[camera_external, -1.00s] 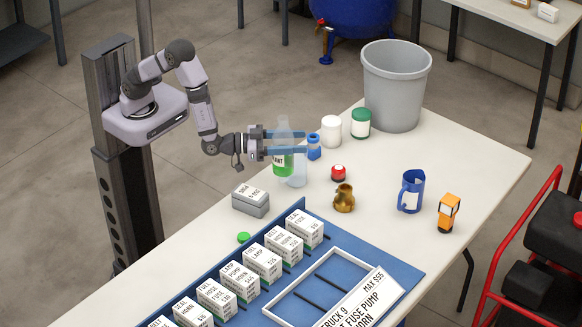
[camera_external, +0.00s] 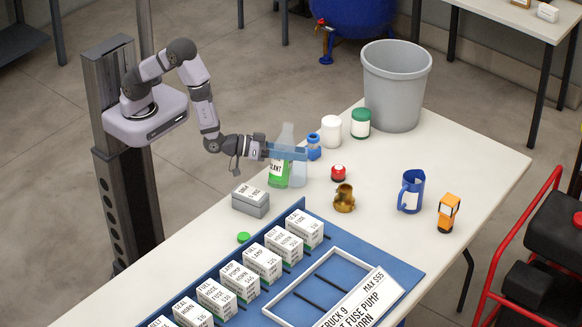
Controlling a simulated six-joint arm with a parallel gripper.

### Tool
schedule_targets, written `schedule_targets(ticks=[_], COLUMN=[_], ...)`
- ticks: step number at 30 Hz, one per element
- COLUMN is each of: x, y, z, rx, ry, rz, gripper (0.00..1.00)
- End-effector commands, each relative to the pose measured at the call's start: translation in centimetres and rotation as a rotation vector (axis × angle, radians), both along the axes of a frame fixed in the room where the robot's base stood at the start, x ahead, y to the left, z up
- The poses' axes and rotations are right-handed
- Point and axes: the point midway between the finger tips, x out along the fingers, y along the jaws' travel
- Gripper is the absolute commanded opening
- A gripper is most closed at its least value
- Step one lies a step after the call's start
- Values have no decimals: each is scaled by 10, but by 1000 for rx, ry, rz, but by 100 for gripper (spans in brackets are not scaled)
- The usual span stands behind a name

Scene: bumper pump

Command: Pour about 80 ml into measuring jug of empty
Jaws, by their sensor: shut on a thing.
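A clear bottle (camera_external: 279,173) with green liquid and a white label partly reading "LANT" is held over the table. It leans, with its narrow top slightly to the right of its base. My gripper (camera_external: 287,152) is shut on its middle with blue fingers, which hide part of it. A clear vessel (camera_external: 298,174), which looks like the measuring jug, stands just right of and partly behind the bottle. I cannot tell whether they touch or whether it holds liquid. A green cap (camera_external: 243,238) lies on the table nearer the front.
A blue-capped bottle (camera_external: 313,147), white jar (camera_external: 331,131) and green jar (camera_external: 360,123) stand close behind. A grey box (camera_external: 250,200) sits in front left. A red-topped item (camera_external: 338,173), brass pot (camera_external: 344,198) and blue jug (camera_external: 411,191) stand to the right.

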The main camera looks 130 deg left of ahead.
Motion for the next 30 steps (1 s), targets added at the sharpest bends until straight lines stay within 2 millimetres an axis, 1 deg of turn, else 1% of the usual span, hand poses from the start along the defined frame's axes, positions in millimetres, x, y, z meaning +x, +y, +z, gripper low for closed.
schedule_targets(ticks=[2,10,13,17,21,24,30], x=[0,-1,0,0,2,3,4], y=[2,6,4,1,-3,-7,-12], z=[2,-7,-1,1,-11,-15,-40], rx=[-46,-214,-276,-357,-446,-508,-633], ry=[-16,-67,-86,-108,-132,-152,-188], rz=[1,2,-1,0,0,0,1], gripper=[20,20,20,20,20,20,20])
